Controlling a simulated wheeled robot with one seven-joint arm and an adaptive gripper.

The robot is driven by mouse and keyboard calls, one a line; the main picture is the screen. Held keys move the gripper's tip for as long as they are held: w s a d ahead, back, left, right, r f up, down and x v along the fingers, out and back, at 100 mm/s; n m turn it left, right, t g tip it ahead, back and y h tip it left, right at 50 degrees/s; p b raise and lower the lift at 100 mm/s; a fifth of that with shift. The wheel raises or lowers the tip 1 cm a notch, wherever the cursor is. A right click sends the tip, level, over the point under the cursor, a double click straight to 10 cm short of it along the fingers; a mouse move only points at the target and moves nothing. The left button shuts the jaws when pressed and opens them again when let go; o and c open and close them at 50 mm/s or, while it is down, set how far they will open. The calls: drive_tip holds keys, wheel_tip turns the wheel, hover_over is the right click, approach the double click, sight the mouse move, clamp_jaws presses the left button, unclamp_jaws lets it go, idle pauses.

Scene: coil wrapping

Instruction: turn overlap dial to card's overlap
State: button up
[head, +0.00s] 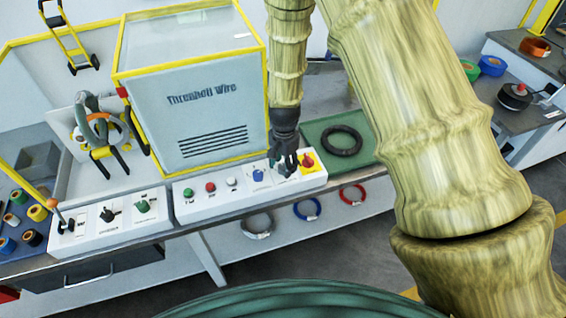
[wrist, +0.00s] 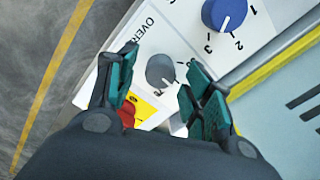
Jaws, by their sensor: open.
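The overlap dial (wrist: 160,70) is a grey round knob on a white panel, beside lettering that begins "OVER". It sits between the two fingertips of my gripper (wrist: 160,75) in the wrist view, with a visible gap on each side. Its setting is too small to read. In the head view my gripper (head: 284,165) points down over the right part of the white control panel (head: 215,198) and hides the grey dial. The fingers are open and hold nothing. I cannot make out the card in either view.
A blue dial (wrist: 224,12) numbered 1 to 3 is next to the overlap dial. A red knob on a yellow plate (head: 308,161) is close on the other side. The glazed wire machine (head: 190,100) stands behind the panel. A black coil (head: 343,140) lies on a green mat.

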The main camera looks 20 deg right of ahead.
drive_tip(key=shift+f, duration=0.2)
drive_tip(key=shift+c, duration=0.4)
drive_tip(key=c, duration=1)
drive_tip(key=shift+n, duration=0.4)
drive_tip(key=n, duration=0.5)
drive_tip(key=shift+n+b, duration=0.3)
drive_tip(key=n, duration=0.5)
drive_tip(key=shift+n, duration=0.4)
